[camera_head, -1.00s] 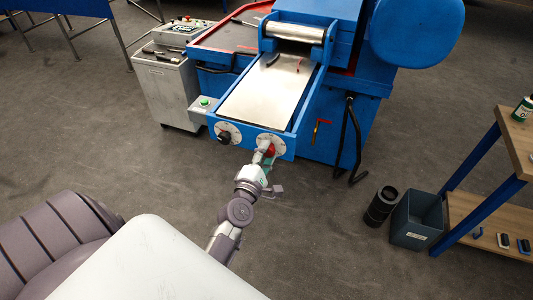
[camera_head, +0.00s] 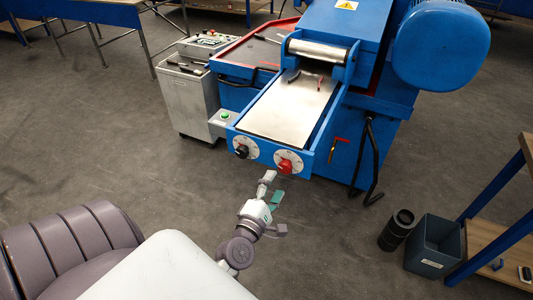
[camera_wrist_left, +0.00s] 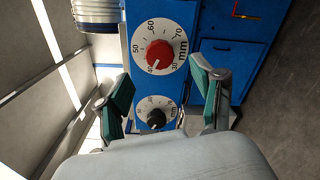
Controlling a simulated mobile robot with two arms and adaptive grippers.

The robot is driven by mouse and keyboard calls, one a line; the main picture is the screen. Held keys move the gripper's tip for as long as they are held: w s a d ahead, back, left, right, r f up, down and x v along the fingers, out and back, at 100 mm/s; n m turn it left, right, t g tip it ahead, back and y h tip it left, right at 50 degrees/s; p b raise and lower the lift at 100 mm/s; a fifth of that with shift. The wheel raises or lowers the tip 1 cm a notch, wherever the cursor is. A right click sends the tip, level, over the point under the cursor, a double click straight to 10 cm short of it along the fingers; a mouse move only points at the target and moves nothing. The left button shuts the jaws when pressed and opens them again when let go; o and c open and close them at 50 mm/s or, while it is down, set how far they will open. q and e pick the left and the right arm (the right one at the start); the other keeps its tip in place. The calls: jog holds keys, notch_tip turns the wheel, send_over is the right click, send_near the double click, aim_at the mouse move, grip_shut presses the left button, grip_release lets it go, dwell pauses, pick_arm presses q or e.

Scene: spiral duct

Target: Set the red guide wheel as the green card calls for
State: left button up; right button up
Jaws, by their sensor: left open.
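The red guide wheel (camera_head: 285,167) sits on a round white dial on the blue front of the machine. In the left wrist view the red wheel (camera_wrist_left: 159,54) is in the middle of a millimetre scale. Its pale mark points to the lower left, seemingly near 40. My left gripper (camera_head: 272,188) is open and empty, just in front of and below the wheel, apart from it. Its teal-padded fingers (camera_wrist_left: 159,80) spread wide in the left wrist view. The green card is not visible in these frames. My right gripper is not in view.
A black knob (camera_head: 242,152) on a similar dial is left of the red wheel. A green-button box (camera_head: 223,117) and a grey console (camera_head: 187,95) stand farther left. A blue bin (camera_head: 433,246) and a black cylinder (camera_head: 396,229) are at right. The floor before the machine is clear.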

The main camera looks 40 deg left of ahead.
pick_arm(q)
jog(key=v, duration=0.5)
jog(key=shift+s, duration=0.25)
